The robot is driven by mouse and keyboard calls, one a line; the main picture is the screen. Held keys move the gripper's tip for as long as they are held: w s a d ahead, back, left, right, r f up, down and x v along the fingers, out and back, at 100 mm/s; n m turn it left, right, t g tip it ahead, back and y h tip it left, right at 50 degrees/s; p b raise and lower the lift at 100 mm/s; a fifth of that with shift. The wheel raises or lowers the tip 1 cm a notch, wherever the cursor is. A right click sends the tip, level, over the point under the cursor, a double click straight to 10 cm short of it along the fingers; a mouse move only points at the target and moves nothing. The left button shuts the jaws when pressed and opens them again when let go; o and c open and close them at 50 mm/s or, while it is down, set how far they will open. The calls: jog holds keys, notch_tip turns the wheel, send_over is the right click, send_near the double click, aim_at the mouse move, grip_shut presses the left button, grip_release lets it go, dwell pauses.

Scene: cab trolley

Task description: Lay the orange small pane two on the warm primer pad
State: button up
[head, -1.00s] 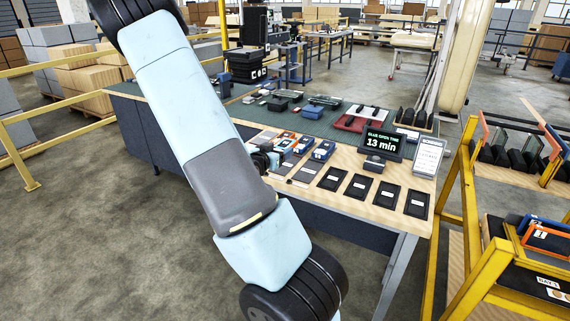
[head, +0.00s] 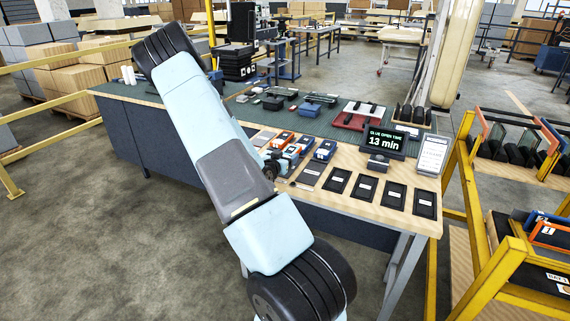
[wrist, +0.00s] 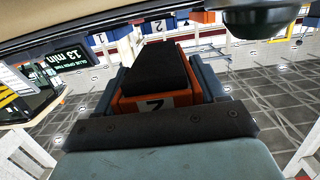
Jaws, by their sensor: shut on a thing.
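In the wrist view, the orange small pane two (wrist: 152,104) has a black top face and a white label with a 2. It sits between the blue-grey jaws of my gripper (wrist: 160,82), which is shut on it. In the head view, my arm covers most of the gripper, which is by the table's near edge. A row of black pads with white labels (head: 364,188) lies along the front of the table. Their labels are too small to read, so I cannot tell which is the warm primer pad.
Orange and blue small items (head: 325,150) stand behind the pads. A yellow rack (head: 461,190) stands close at the table's right end.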

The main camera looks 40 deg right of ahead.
jog(key=shift+w+f, duration=0.2)
jog(key=shift+f, duration=1.6)
jog(key=o, duration=1.3)
